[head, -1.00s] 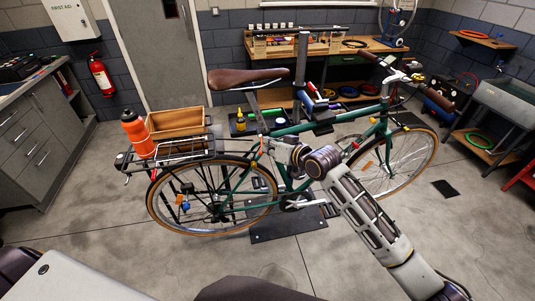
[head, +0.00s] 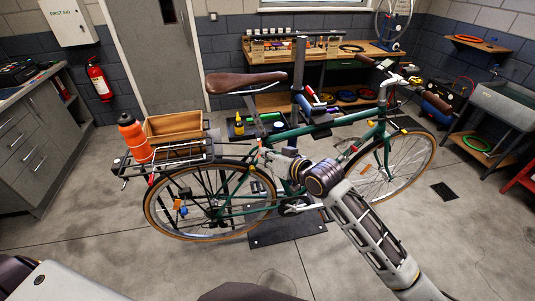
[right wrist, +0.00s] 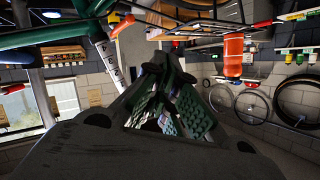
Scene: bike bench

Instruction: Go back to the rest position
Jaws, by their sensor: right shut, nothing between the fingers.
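My right arm reaches up from the lower right of the head view, in front of the green bike (head: 235,195). My right gripper (head: 262,152) is small there, in front of the frame below the saddle, and partly lost against the bike parts. In the right wrist view its dark fingers (right wrist: 175,75) are together, with nothing held between them. I cannot tell its exact distance from the frame. My left gripper is not in view.
An orange bottle (head: 134,138) and a wooden box (head: 174,126) sit on the rear rack (head: 190,152). A repair stand post (head: 299,70) rises behind the bike. A workbench (head: 383,54) stands at the back. The floor at the lower right is clear.

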